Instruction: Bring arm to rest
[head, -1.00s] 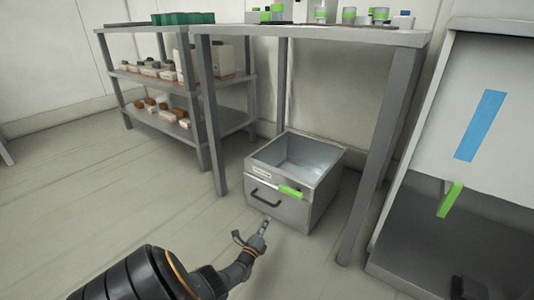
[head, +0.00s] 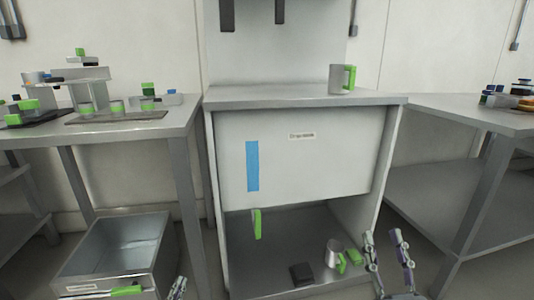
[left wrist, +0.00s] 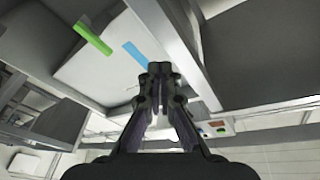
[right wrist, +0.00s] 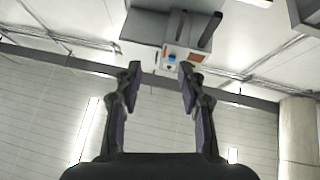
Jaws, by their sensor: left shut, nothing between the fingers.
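My left gripper (head: 178,288) shows only its tip at the bottom edge of the head view, just right of the metal bin. In the left wrist view my left gripper (left wrist: 159,72) has its fingers together with nothing between them. My right gripper (head: 385,245) points up at the bottom right of the head view, in front of the cabinet. Its fingers are spread and empty, and the right wrist view shows my right gripper (right wrist: 160,72) open too. Most of both arms is out of the head view.
A cabinet (head: 300,97) has a raised white panel (head: 330,165) with a blue strip and green handle. A metal mug (head: 333,250) and dark block (head: 302,273) are inside; another mug (head: 340,78) is on top. The open bin (head: 118,265) stands left. Tables (head: 170,130) flank it.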

